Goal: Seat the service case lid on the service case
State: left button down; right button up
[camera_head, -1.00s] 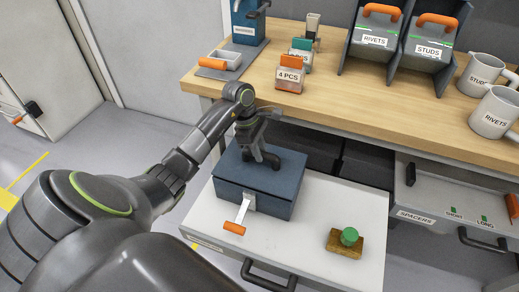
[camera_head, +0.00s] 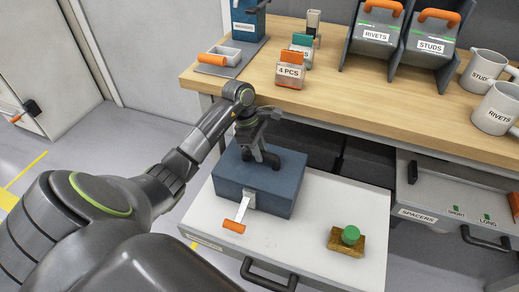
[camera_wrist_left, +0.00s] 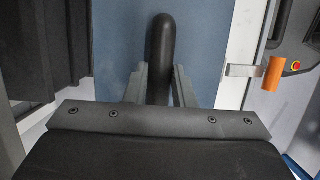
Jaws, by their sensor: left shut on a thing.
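The service case (camera_head: 270,201) is a dark blue box standing in the open white drawer. Its blue lid (camera_head: 232,169) lies on top of it, with a black handle (camera_head: 271,160). A metal latch with an orange tab (camera_head: 234,226) hangs at the front of the case. My left gripper (camera_head: 258,148) is over the lid and shut on its handle. In the left wrist view the black handle (camera_wrist_left: 160,45) stands between the two fingers, with the blue lid (camera_wrist_left: 205,50) beneath. I cannot tell whether the lid is fully down. My right gripper is out of view.
A wooden block with a green knob (camera_head: 350,236) sits in the drawer (camera_head: 310,225), right of the case. The wooden workbench (camera_head: 330,95) above holds labelled bins, mugs (camera_head: 482,72) and small boxes. A second drawer marked spacers (camera_head: 450,200) is at the right.

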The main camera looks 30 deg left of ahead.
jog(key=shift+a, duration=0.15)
pick_arm(q)
jog(key=c, duration=1.1)
grip_release()
jog(key=shift+c, duration=0.2)
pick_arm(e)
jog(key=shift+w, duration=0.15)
pick_arm(q)
jog(key=shift+a+r, duration=0.15)
jog(key=shift+r, duration=0.35)
jog(key=p+v, duration=0.3)
jog(key=v, duration=1.3)
jog(key=shift+r, duration=0.15)
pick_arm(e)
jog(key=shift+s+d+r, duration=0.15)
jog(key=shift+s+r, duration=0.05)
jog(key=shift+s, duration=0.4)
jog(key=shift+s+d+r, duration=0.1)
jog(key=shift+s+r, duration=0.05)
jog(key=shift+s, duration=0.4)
